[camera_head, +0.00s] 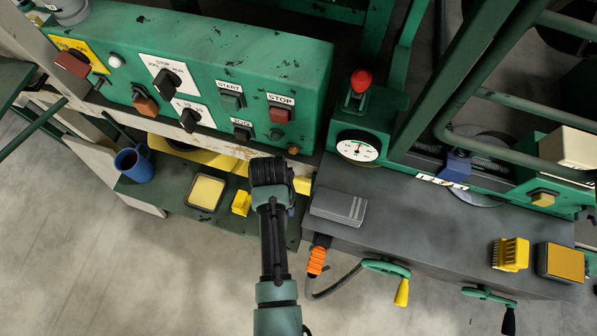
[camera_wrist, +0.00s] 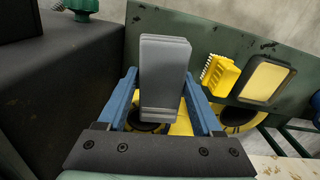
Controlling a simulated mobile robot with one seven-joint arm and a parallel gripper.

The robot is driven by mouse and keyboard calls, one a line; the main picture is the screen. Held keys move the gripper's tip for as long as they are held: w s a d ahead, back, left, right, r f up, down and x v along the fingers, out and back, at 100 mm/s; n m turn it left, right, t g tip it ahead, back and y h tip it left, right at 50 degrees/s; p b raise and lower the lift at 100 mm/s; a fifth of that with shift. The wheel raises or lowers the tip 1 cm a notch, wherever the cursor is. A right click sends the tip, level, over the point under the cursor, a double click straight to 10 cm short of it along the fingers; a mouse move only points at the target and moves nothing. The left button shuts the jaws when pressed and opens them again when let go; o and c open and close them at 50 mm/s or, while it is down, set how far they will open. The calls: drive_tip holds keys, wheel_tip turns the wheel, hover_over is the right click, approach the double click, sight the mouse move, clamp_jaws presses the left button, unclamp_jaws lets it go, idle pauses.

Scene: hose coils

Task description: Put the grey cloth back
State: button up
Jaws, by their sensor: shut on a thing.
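My gripper (camera_wrist: 161,76) has its blue fingers on either side of the grey cloth (camera_wrist: 165,70) and is shut on it. The cloth looks like a thick folded grey slab and reaches out past the fingertips. In the head view my gripper (camera_head: 278,205) is over the gap between the yellow brush and the grey bench, its fingers mostly hidden by my wrist. A grey slab with two pale stripes (camera_head: 338,207) shows just right of it, over the bench's left end. I cannot tell if it is the held cloth.
The yellow brush (camera_head: 241,203), a yellow sponge in a dark tray (camera_head: 206,192) and a blue mug (camera_head: 134,165) are on the green shelf at left. The grey bench (camera_head: 430,225) has clear room mid-top; a gauge (camera_head: 358,149) is behind. An orange-handled tool (camera_head: 317,261) hangs in front.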

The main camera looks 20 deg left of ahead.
drive_tip(key=shift+f, duration=0.5)
drive_tip(key=shift+w+d, duration=0.1)
drive_tip(key=shift+s+r, duration=0.15)
drive_tip(key=shift+s, duration=0.1)
drive_tip(key=shift+w+f+b, duration=0.1)
drive_tip(key=shift+f+b, duration=2.1)
drive_tip(key=shift+f, duration=0.85)
drive_tip(key=shift+f, duration=0.6)
drive_tip(key=o, duration=1.2)
drive_tip(key=shift+o, duration=0.2)
drive_tip(key=shift+r, duration=0.2)
